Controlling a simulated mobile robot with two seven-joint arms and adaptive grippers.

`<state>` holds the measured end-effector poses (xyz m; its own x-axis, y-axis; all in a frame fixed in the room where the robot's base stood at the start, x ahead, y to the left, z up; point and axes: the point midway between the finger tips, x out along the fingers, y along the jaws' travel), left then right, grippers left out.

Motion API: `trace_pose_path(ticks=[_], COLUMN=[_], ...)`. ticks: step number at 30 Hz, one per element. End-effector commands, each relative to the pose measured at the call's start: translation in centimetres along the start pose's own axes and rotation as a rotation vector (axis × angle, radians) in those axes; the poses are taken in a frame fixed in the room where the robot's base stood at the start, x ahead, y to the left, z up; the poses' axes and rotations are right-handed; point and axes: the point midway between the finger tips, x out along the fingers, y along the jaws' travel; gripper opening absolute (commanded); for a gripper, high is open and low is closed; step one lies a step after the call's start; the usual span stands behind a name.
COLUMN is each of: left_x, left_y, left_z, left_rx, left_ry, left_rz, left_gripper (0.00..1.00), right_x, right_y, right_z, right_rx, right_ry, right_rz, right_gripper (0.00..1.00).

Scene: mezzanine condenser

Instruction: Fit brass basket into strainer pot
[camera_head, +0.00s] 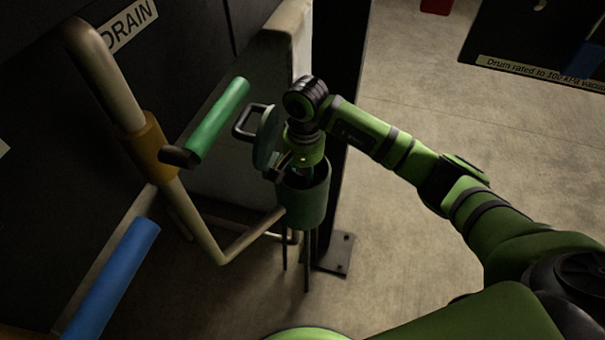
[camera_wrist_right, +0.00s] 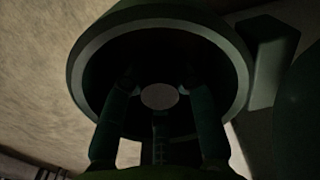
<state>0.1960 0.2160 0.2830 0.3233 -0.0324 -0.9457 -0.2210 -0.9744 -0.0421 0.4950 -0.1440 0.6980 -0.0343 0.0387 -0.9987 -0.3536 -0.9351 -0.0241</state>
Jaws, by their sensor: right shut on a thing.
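The strainer pot (camera_head: 305,204) is a dark green cylinder standing upright on thin legs, its mouth open. My right gripper (camera_head: 304,172) points down into the mouth, its fingertips hidden by the pot wall in the head view. In the right wrist view the pot's rim (camera_wrist_right: 236,62) surrounds the two fingers (camera_wrist_right: 160,100). A narrow dark bar and a pale disc show between them. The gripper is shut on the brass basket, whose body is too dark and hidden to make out. Its seating cannot be told. My left gripper is not in view.
The pot's green lid (camera_head: 266,138) stands tilted open at its left, with a dark loop handle. A pipe with an orange band (camera_head: 141,147), a green lever (camera_head: 218,119) and a blue lever (camera_head: 113,276) lie left.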

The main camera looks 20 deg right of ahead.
Motion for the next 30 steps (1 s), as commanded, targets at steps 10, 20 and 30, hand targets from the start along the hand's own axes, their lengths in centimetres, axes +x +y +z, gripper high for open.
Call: trace_pose_path(ticks=[10,20,30], left_x=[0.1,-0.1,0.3], left_y=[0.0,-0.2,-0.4], left_z=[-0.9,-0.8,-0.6], left_rx=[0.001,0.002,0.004], left_ry=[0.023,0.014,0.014], left_rz=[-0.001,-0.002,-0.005], left_gripper=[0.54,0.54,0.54], right_x=[0.1,-0.8,-7.9], right_y=[0.0,0.0,0.0], right_z=[0.0,-0.1,-0.1], right_rx=[0.000,0.000,0.000], right_ry=[0.001,0.003,0.008], right_rz=[0.000,-0.002,-0.001], right_gripper=[0.52,0.52,0.52])
